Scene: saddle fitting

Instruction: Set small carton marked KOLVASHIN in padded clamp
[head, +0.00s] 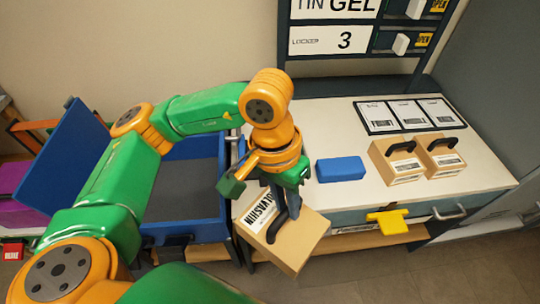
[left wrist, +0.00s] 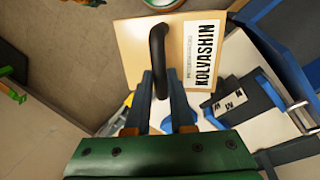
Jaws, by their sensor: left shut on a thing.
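The tan carton marked KOLVASHIN (head: 312,246) hangs tilted in front of the worktable's left front corner in the head view. It has a dark handle and a white label. In the left wrist view the carton (left wrist: 135,55) shows its printed label beside the handle. My left gripper (head: 279,208) is shut on the carton's handle; in the left wrist view its fingers (left wrist: 160,80) lie on either side of the handle's near end. I cannot make out a padded clamp for certain in either view. My right gripper does not show.
The white worktable (head: 300,120) holds a blue block (head: 341,169), two similar tan cartons (head: 396,160) (head: 438,156) with handles, and a tray of white cards (head: 410,114). A yellow tab (head: 388,221) sticks out in front. A blue open bin (head: 187,205) stands left.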

